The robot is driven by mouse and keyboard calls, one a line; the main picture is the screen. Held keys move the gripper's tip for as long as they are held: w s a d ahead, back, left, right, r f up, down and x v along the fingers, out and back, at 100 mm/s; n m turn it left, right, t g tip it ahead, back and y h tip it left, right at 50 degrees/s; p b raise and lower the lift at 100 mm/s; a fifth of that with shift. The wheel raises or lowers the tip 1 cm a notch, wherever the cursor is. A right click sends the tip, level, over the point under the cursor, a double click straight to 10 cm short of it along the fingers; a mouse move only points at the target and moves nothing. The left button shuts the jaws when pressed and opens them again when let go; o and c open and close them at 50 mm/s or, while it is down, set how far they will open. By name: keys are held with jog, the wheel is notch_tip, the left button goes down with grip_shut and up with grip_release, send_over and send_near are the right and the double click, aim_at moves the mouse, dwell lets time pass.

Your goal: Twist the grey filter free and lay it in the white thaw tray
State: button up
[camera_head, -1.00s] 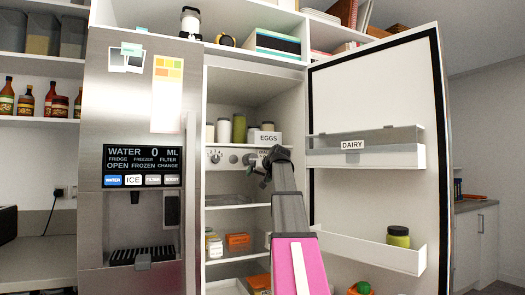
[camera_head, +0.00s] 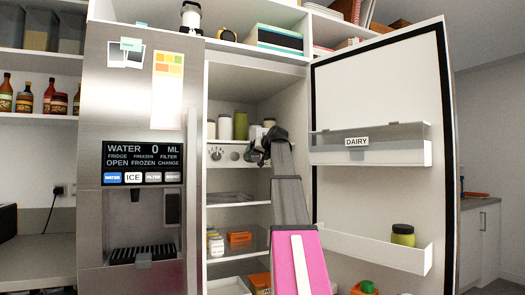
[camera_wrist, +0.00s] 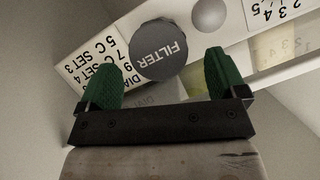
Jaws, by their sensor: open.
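The round grey filter (camera_wrist: 160,50), marked FILTER, is on the white control panel (camera_wrist: 195,25) in the wrist view. My gripper (camera_wrist: 165,76) is open, its two green fingers apart to the left and right of the filter's lower edge. The filter does not look gripped, and I cannot tell whether a finger touches it. In the head view my gripper (camera_head: 256,152) is inside the open fridge at the panel, and the arm hides the filter there. A white tray-like piece (camera_head: 228,287) shows low in the fridge; I cannot tell if it is the thaw tray.
The open fridge door (camera_head: 375,95) stands to the right, with a DAIRY bin (camera_head: 390,153) and a lower bin (camera_head: 375,249). Jars (camera_head: 225,128) stand just above the panel. A shelf with small jars (camera_head: 215,245) and an orange box (camera_head: 239,237) is below.

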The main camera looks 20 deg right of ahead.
jog(key=shift+x, duration=1.4)
jog(key=c, duration=1.2)
jog(key=n+h, duration=0.2)
jog(key=shift+a+n, duration=0.15)
jog(key=shift+n, duration=0.25)
jog(key=shift+s, duration=1.9)
